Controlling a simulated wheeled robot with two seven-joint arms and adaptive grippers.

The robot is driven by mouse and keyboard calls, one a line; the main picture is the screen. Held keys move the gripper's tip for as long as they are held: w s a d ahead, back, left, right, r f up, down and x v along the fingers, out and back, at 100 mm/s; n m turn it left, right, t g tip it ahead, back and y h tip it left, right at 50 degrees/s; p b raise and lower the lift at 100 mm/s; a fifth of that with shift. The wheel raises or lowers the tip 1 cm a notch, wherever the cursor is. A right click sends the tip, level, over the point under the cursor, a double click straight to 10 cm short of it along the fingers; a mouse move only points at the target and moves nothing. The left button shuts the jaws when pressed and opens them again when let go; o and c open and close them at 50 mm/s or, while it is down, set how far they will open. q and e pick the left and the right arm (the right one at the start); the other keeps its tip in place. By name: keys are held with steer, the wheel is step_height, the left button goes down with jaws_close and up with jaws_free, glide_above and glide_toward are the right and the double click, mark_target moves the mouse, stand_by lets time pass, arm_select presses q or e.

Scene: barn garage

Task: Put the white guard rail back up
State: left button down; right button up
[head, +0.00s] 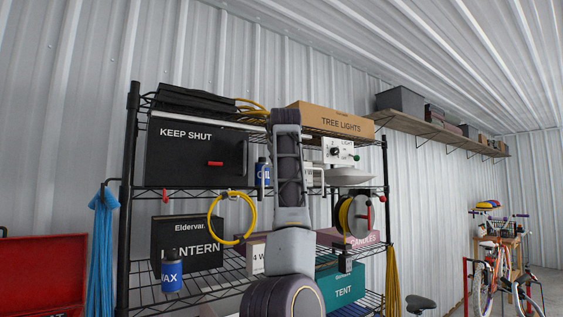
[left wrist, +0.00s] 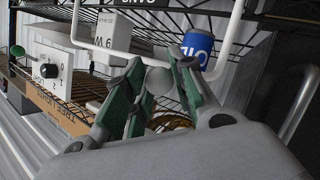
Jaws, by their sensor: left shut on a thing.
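The white guard rail (left wrist: 235,30) is a bent white tube with two legs in the left wrist view, which shows the scene upside down. My left gripper (left wrist: 155,88) has its green-padded fingers around a round white part at the middle of the rail and is shut on it. In the head view my left arm rises in front of the shelf's middle and hides the fingers and most of the rail. A thin white bar beside the arm may be part of the rail. My right gripper is in neither view.
The black wire shelf (head: 128,170) holds a KEEP SHUT case (head: 190,165), a TREE LIGHTS box (head: 330,118) and a white box with a dial (head: 340,151). A blue OIL can (left wrist: 197,47) stands close to the rail. A yellow cable loop (head: 247,215) and cord reel (head: 352,215) hang in front.

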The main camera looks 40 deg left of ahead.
arm_select(q)
steer(key=c, duration=1.6)
jaws_free()
steer(key=shift+s+r, duration=0.1)
steer(key=shift+r, duration=0.25)
steer(key=o, duration=0.4)
steer(key=shift+w+a+f, duration=0.25)
steer(key=shift+w+f, duration=0.05)
steer(key=shift+w, duration=0.05)
steer(key=shift+f, duration=0.1)
steer(key=v, duration=1.2)
steer(key=shift+d, duration=0.15)
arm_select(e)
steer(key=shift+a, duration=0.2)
arm_select(q)
steer(key=shift+f, duration=0.1)
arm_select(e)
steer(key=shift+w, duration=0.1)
